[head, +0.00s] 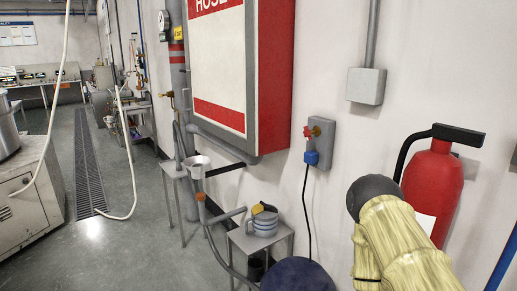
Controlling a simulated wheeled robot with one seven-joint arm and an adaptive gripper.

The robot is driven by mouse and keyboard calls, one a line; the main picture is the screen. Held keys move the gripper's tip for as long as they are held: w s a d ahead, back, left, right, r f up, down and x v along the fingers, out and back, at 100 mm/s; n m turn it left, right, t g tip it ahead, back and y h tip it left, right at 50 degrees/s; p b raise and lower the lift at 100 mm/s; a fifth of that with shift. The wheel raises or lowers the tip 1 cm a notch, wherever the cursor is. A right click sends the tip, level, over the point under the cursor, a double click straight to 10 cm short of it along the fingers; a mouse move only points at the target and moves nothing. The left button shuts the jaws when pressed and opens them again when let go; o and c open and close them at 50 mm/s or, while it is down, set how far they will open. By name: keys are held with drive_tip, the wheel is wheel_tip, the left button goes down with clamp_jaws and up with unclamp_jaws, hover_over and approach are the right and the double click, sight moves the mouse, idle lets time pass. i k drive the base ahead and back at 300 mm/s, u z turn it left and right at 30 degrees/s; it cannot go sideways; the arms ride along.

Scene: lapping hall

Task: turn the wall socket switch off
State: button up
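A grey wall socket (323,145) is fixed to the white wall, right of the red hose cabinet. A small red rotary switch (312,131) sits on its face; its exact setting is too small to read. A blue plug (311,158) is in the lower part of the socket, and a black cable hangs down from it. My arm, in a yellowish cover, shows at the lower right, to the right of and below the socket. My gripper is not in view. Nothing is seen touching the switch.
A hose cabinet (275,75) juts from the wall left of the socket. A fire extinguisher (433,190) hangs to the right, and a grey junction box (366,86) is above. The wall around the socket is clear.

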sight(307, 132)
drive_tip(key=u, duration=0.6)
drive_tip(key=i, duration=1.4)
drive_tip(key=z, duration=1.45)
drive_tip(key=k, duration=0.5)
drive_tip(key=u, duration=1.6)
drive_tip(key=i, duration=0.75)
drive_tip(key=z, duration=0.95)
